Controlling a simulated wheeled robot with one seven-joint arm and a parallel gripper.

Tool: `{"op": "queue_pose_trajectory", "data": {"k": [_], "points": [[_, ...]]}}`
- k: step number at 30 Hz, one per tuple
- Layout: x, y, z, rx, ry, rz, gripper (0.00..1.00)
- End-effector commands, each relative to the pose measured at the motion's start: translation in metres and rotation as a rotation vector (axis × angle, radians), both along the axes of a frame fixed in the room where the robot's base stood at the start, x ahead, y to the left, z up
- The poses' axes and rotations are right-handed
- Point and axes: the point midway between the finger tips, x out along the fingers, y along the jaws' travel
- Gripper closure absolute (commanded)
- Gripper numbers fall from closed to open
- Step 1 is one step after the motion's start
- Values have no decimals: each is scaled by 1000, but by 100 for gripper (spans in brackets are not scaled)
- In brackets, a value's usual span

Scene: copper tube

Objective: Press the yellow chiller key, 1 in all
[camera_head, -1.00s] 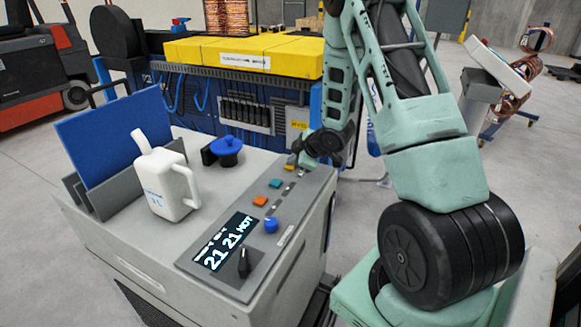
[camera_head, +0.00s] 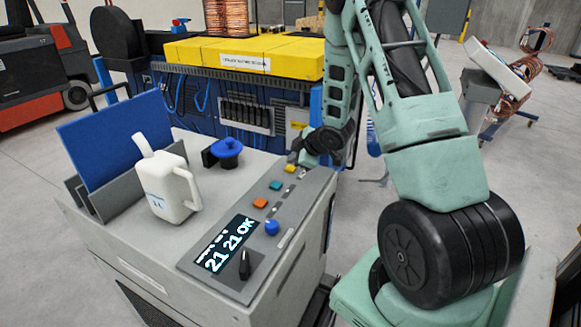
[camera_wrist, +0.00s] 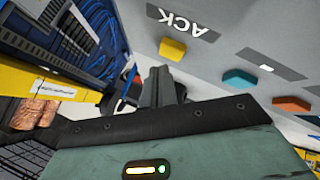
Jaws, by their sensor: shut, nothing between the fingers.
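The yellow key (camera_head: 291,168) is at the far end of the grey chiller's sloping control panel (camera_head: 262,228). In the wrist view the yellow key (camera_wrist: 172,49) lies just beyond my fingertips, beside a dark label reading ACK. My gripper (camera_wrist: 160,72) is shut and empty, and appears apart from the key. In the head view my gripper (camera_head: 304,160) is at the panel's far end, its fingertips partly hidden.
A white jug (camera_head: 165,185), blue-lidded pot (camera_head: 228,152) and blue panel in a rack (camera_head: 118,138) stand left on the chiller top.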

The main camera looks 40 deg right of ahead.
Motion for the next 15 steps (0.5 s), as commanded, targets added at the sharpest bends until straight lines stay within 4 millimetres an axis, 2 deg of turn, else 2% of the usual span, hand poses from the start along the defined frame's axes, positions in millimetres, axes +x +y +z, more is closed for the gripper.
{"op": "queue_pose_trajectory", "data": {"k": [7, 15], "points": [[0, 0, 4, 0, 0, 0, 100], [0, 0, 30, 0, -1, -1, 100]]}}
